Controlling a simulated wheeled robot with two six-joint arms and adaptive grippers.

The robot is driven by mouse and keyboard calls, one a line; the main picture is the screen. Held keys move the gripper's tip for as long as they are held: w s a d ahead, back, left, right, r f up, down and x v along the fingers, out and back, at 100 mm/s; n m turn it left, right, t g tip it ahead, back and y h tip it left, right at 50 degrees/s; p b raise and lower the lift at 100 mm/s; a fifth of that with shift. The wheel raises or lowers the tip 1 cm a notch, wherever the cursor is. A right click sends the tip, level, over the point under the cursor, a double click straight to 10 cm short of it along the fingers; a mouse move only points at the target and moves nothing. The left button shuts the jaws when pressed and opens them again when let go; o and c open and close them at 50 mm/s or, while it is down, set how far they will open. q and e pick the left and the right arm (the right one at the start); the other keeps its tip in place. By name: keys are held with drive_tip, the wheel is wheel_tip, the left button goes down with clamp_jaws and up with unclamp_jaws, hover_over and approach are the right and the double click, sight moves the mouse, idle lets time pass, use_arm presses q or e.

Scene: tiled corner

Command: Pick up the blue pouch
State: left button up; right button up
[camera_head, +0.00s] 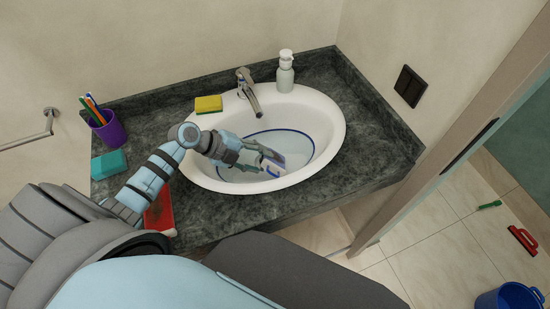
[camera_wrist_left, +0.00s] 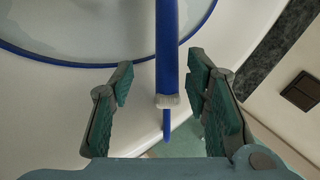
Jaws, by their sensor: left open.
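My left gripper (camera_head: 262,160) reaches over the sink basin from the left, with its jaws open. A small blue and white thing (camera_head: 273,158), which looks like the blue pouch, is at its fingertips and partly hidden by them. In the left wrist view, a narrow blue strip with a pale band (camera_wrist_left: 167,60) shows between the two open fingers of the gripper (camera_wrist_left: 163,85), probably the pouch seen edge-on. There is a gap on each side of it. My right gripper is not in view.
The white sink (camera_head: 335,128) is set in a dark stone counter (camera_head: 375,140). A faucet (camera_head: 248,90), soap dispenser (camera_head: 285,72) and yellow sponge (camera_head: 208,104) stand behind it. A purple cup (camera_head: 108,130), teal block (camera_head: 108,165) and red tray (camera_head: 160,213) are at left.

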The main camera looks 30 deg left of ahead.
sight(275, 162)
use_arm(q)
drive_tip(key=shift+x, duration=1.15)
drive_tip(key=w+d+f, duration=0.2)
drive_tip(key=w+f, duration=0.1)
drive_tip(key=shift+w+d+f+b, duration=0.1)
drive_tip(key=shift+w+f+b, duration=0.15)
drive_tip(key=shift+b, duration=0.15)
drive_tip(key=shift+r, duration=0.1)
clamp_jaws()
